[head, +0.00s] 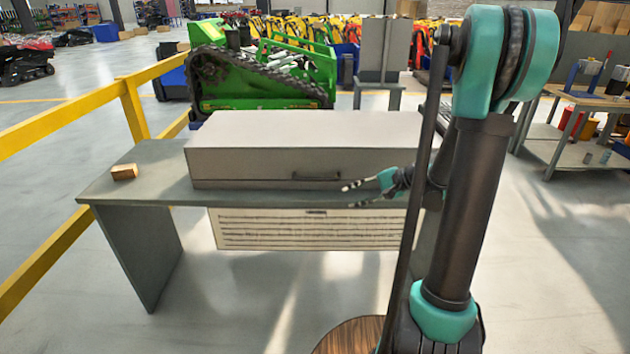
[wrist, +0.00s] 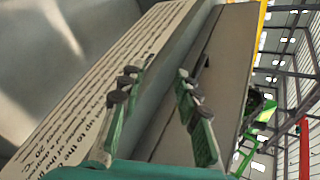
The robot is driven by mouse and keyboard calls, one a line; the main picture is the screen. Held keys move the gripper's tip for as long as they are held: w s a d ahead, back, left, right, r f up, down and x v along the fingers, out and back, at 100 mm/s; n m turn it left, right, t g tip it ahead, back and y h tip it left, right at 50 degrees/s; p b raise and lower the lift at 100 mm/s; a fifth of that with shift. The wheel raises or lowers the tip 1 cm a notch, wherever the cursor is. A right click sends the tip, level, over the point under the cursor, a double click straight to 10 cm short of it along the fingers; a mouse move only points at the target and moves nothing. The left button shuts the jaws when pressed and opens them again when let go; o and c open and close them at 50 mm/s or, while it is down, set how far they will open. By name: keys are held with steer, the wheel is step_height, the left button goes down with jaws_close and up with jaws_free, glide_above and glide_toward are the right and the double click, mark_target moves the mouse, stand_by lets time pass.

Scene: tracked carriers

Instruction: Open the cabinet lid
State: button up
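The cabinet (head: 290,178) is a long, low grey box lying on the table, its lid (head: 310,130) flat and closed. A dark bar handle (head: 317,178) sits on its front face, right of the middle. My gripper (head: 347,196) is just in front of the cabinet's face, a little right of and slightly below the handle, fingers pointing left. In the wrist view my gripper (wrist: 156,78) has its two fingers spread with nothing held between them. The cabinet's front face (wrist: 218,60) shows beyond, and a dark piece, probably the handle, is partly hidden by the right finger.
The grey table (head: 150,165) carries a small wooden block (head: 124,172) at its left end. A white panel with lines of text (head: 305,230) hangs below the table's front edge. A yellow rail (head: 75,108) runs along the left. A green tracked machine (head: 265,80) stands behind.

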mark_target(319, 180)
steer(key=w+d+r+m+t+y, duration=0.1)
steer(key=w+d+r+m+y, duration=0.1)
steer(key=w+d+y, duration=0.35)
steer(key=shift+h, duration=0.75)
steer(key=x, duration=1.9)
steer(key=shift+w+a, duration=0.15)
steer(key=shift+w, duration=0.25)
jaws_close()
